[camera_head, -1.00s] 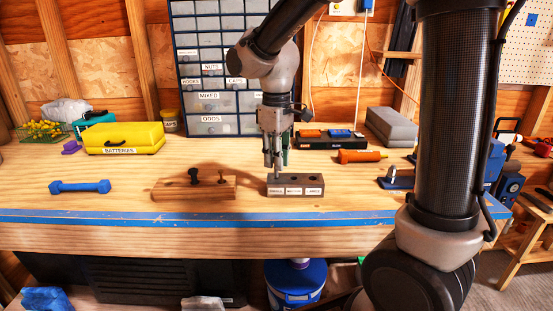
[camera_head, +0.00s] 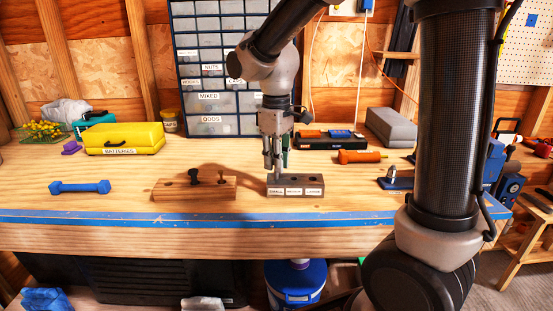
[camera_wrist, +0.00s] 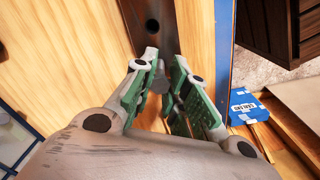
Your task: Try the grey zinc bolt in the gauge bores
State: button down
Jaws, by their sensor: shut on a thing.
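My gripper (camera_head: 273,168) points down over the left end of the grey gauge block (camera_head: 310,193), at the bore labelled small. It is shut on the grey zinc bolt, whose grey end (camera_wrist: 174,103) shows between the green-padded fingers in the wrist view. The bolt's lower end is at the block's top; I cannot tell whether it is inside the bore. The medium and large bores lie open to the right. One dark bore (camera_wrist: 152,26) shows in the wrist view.
A wooden holder (camera_head: 180,193) with a black bolt (camera_head: 194,176) and another upright bolt (camera_head: 221,178) stands left of the gauge. A blue dumbbell (camera_head: 80,187) lies further left. An orange-handled tool (camera_head: 358,156) lies behind right. The blue-taped bench edge is close in front.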

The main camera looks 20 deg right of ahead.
jog(key=shift+r, duration=0.35)
jog(key=shift+r, duration=2.45)
